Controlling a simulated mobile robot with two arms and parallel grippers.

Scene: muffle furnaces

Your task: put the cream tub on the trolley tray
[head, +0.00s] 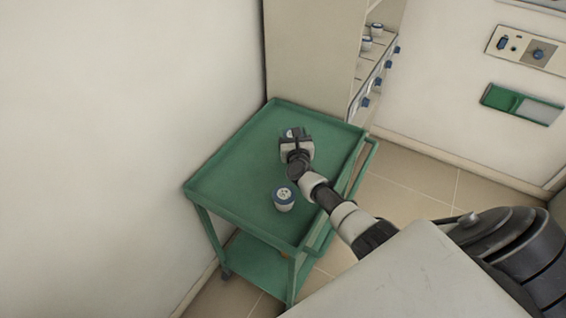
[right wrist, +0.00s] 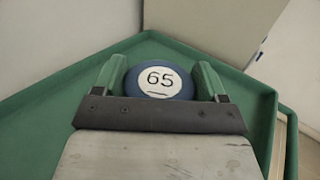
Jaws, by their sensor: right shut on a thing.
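My right gripper (head: 296,143) is over the far part of the green trolley tray (head: 232,160). It is shut on a tub with a blue-rimmed lid (head: 290,132). In the right wrist view the lid (right wrist: 160,79) bears the number 65 and sits between the two green fingers. The tub's body is hidden by the gripper, so I cannot tell its colour or whether its base touches the tray. A second tub (head: 284,200), pale with a blue lid, stands upright on the near part of the tray. My left gripper is not in view.
The tray has a raised rim, with a lower shelf (head: 258,262) beneath. A beige cabinet (head: 312,55) stands behind it, with tubs (head: 376,31) on its shelf and blue knobs. A wall borders the left. The tray's left part is clear.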

